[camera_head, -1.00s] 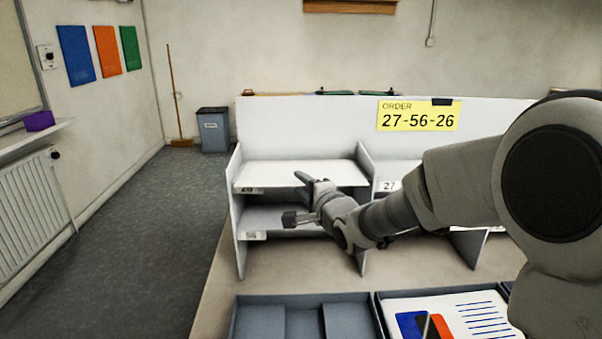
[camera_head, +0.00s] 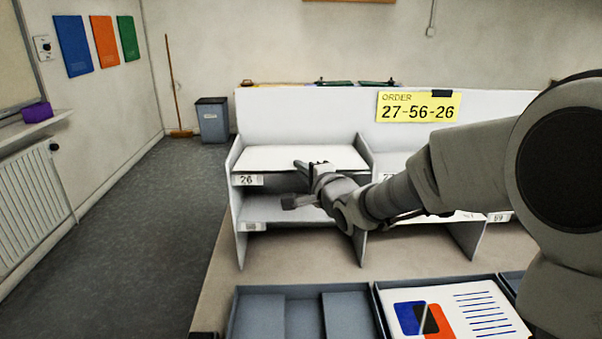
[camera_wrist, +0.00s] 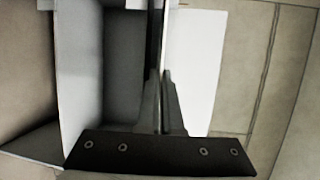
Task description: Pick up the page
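A white page (camera_head: 275,158) lies in the upper left compartment, above the label 26 (camera_head: 246,180). It also shows as a white sheet right of my fingers in the wrist view (camera_wrist: 195,75). My gripper (camera_head: 302,166) is at the front edge of this compartment, near the middle of the page's front edge. In the wrist view my two fingers (camera_wrist: 162,100) are close together, with a thin edge between them that looks like the page's. The fingertips are partly hidden in both views.
The grey shelf unit (camera_head: 239,215) has a lower left compartment and more to the right, partly behind my arm. A yellow order sign (camera_head: 418,107) reads 27-56-26. Trays (camera_head: 376,312) stand in front; the right one holds a printed sheet (camera_head: 470,312). Bare table (camera_head: 300,262) lies between.

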